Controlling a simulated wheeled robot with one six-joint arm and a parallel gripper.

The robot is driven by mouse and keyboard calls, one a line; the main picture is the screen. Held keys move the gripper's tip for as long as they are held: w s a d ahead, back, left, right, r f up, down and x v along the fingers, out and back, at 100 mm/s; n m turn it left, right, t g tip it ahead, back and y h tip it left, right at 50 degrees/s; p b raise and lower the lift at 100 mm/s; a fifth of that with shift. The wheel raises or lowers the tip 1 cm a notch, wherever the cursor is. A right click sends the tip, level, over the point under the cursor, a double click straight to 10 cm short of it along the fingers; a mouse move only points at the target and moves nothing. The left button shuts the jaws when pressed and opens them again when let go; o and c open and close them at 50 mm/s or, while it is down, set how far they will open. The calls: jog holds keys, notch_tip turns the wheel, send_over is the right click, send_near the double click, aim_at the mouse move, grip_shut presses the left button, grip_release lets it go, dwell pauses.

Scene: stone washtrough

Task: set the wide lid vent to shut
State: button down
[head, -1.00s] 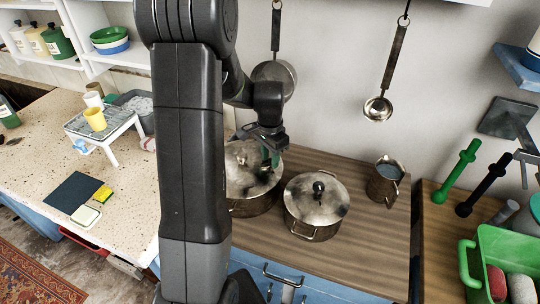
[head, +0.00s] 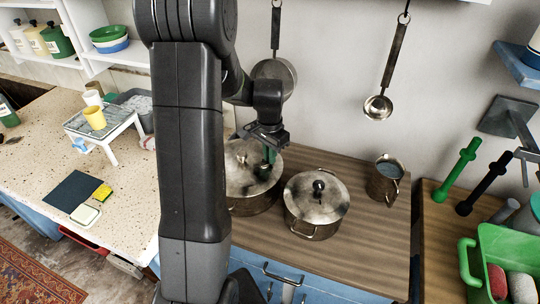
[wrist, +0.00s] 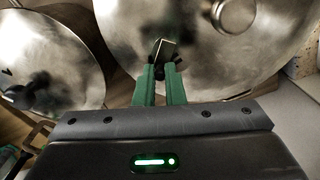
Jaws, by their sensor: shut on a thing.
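The wide lid (head: 240,174) sits on the larger pot, partly hidden behind my arm in the head view. In the wrist view the wide lid (wrist: 115,25) fills the upper middle, with its round metal knob (wrist: 236,14) at the upper right. The lid vent (wrist: 166,48) is a small dark piece with a bright metal edge, right at my fingertips. My gripper (wrist: 161,70) has green fingers closed on the vent; it also shows above the lid in the head view (head: 267,165). The fingertips hide part of the vent, so its exact setting is unclear.
A smaller lidded pot (head: 312,228) stands close by to the right, its lid (wrist: 40,65) at left in the wrist view. A metal jug (head: 383,182) stands farther right. A ladle (head: 378,108) and a pan (head: 272,80) hang on the wall behind.

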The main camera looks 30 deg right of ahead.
jog(key=n, duration=0.2)
jog(key=w+n+b, duration=0.1)
jog(key=n, duration=0.2)
jog(key=shift+w, duration=0.1)
jog(key=n, duration=0.3)
jog(key=w+n+b, duration=0.1)
jog(key=n, duration=0.1)
jog(key=shift+a+n, duration=0.3)
jog(key=shift+a, duration=0.1)
jog(key=c, duration=1.5)
grip_release()
notch_tip(320, 180, up, 14)
jog(key=shift+b, duration=0.4)
jog(key=shift+f, duration=0.15)
notch_tip(320, 180, down, 14)
jog(key=shift+r+p, duration=0.15)
jog(key=shift+p, duration=0.25)
